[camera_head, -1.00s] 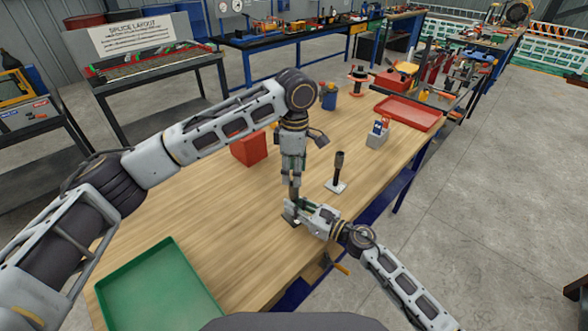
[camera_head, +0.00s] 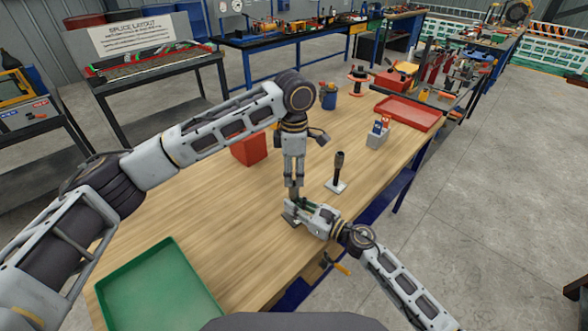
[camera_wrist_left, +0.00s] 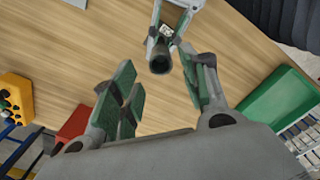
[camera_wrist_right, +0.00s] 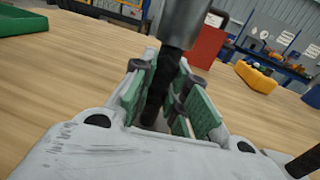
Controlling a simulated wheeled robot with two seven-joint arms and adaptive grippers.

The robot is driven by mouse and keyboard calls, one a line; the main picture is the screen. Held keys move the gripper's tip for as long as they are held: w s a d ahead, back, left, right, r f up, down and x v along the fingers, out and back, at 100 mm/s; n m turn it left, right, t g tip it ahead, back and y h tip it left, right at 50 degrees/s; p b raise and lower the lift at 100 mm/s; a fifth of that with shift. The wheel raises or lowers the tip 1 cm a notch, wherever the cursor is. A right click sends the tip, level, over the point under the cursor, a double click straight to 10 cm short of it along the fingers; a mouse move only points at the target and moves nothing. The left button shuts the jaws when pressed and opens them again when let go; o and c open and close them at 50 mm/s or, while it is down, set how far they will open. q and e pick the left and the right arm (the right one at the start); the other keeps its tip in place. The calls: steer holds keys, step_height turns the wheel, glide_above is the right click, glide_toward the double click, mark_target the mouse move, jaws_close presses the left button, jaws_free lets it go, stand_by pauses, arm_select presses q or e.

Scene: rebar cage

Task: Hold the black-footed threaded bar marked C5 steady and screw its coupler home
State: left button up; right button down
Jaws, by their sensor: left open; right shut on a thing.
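A dark threaded bar (camera_wrist_right: 158,95) stands between the pads of my right gripper (camera_head: 292,211), which is shut on it near the front edge of the bench. A grey cylindrical coupler (camera_wrist_right: 186,18) sits above the pads on that bar. Its dark open top (camera_wrist_left: 160,60) shows in the left wrist view, beside a small white tag (camera_wrist_left: 166,32) too small to read. My left gripper (camera_head: 294,192) points down above it, fingers apart, and is not closed on it. The bar's foot is mostly hidden in the head view.
A second dark bar (camera_head: 339,162) stands upright on a pale plate to the right. A red box (camera_head: 249,149), a green tray (camera_head: 158,290), a grey holder (camera_head: 377,138) and a red tray (camera_head: 408,113) are on the bench. The bench's left middle is clear.

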mark_target(294, 189)
arm_select(q)
steer(key=shift+f, duration=3.8)
steer(key=shift+c, duration=0.2)
jaws_close()
